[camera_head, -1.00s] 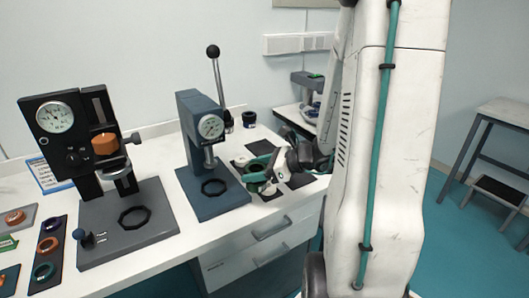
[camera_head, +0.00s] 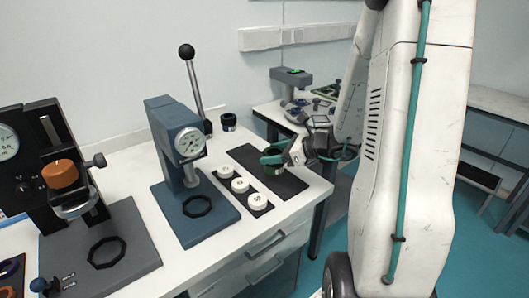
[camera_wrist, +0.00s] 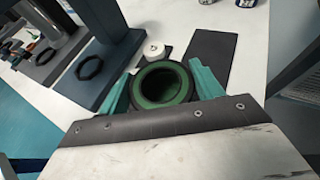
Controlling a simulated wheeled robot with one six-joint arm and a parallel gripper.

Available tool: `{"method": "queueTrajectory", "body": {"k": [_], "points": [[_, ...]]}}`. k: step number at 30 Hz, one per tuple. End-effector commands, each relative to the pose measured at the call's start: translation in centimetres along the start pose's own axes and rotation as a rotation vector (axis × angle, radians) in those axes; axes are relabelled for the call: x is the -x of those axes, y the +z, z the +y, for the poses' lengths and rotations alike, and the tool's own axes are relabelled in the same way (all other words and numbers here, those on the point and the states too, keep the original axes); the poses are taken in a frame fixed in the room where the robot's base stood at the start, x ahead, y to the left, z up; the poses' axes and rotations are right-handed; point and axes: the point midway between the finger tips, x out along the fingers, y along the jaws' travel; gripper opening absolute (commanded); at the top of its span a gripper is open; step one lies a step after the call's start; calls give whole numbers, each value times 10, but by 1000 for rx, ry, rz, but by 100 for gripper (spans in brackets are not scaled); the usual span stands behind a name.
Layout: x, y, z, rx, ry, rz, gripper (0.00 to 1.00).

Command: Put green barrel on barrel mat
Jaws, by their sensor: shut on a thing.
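My gripper (camera_head: 272,160) is shut on the green barrel (camera_head: 274,169), a dark ring-like cylinder with a green rim. In the wrist view the barrel (camera_wrist: 163,84) sits upright between the two teal fingers of my gripper (camera_wrist: 160,88), its open top facing the camera. A long dark mat (camera_head: 248,156), likely the barrel mat, lies on the white bench. In the head view the barrel overlaps the near part of this mat; whether it touches it I cannot tell. The mat (camera_wrist: 212,52) also shows beyond the barrel in the wrist view.
Three white numbered discs (camera_head: 240,185) lie on a smaller dark mat to the left. A blue press (camera_head: 180,150) with a gauge and upright lever stands further left. A dark cup (camera_head: 229,121) stands behind. Another table (camera_head: 262,110) with equipment is at the back right.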

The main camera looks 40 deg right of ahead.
Motion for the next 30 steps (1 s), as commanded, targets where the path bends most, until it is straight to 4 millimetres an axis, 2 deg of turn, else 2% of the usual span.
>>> {"method": "queueTrajectory", "body": {"k": [1, 6, 12, 18, 24, 30], "points": [[-11, 3, -10, 2, 3, -1, 35], [-42, 11, -40, 2, 2, -1, 35], [-62, 17, -61, 2, -1, 0, 35], [-72, 20, -71, 0, -2, -1, 35], [-82, -10, -70, -4, -1, 1, 35], [-84, -13, -70, 0, -3, -1, 35]]}}
